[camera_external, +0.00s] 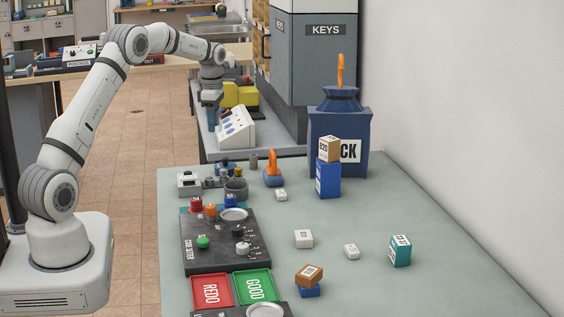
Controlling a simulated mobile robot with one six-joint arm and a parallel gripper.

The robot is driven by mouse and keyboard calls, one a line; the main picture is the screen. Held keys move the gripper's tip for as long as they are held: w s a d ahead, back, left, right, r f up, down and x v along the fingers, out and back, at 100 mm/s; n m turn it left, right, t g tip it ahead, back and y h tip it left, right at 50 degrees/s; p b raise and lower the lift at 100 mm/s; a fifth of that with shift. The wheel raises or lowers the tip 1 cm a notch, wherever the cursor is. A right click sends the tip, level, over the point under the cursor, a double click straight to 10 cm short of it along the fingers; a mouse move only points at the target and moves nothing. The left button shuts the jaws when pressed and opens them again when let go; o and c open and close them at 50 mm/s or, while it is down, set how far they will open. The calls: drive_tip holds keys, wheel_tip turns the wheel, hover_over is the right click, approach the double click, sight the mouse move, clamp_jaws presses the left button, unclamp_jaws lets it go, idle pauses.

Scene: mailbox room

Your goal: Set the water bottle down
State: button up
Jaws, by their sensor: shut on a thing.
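My gripper (211,97) hangs pointing down at the end of my outstretched arm, above the far bench behind the green table. It is shut on a slim blue thing, which I take to be the water bottle (211,117). The bottle looks upright, just left of the white sloped button box. The fingers are small and partly merge with the bottle. I cannot tell whether its base touches the bench.
The white button box (237,127) and a yellow device (240,95) stand close to the right of my gripper. A grey KEYS cabinet (310,60) rises further right. The green table (350,215) holds a control panel (215,255), blocks and a blue container (338,125).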

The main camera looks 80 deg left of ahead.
drive_tip(key=w+d+m, duration=0.3)
drive_tip(key=w+d, duration=0.9)
drive_tip(key=w, duration=0.1)
drive_tip(key=m, duration=1.1)
hover_over(374, 290)
wheel_tip(374, 290, down, 4)
wheel_tip(374, 290, down, 12)
drive_tip(key=shift+r, duration=0.25)
drive_tip(key=o, duration=1)
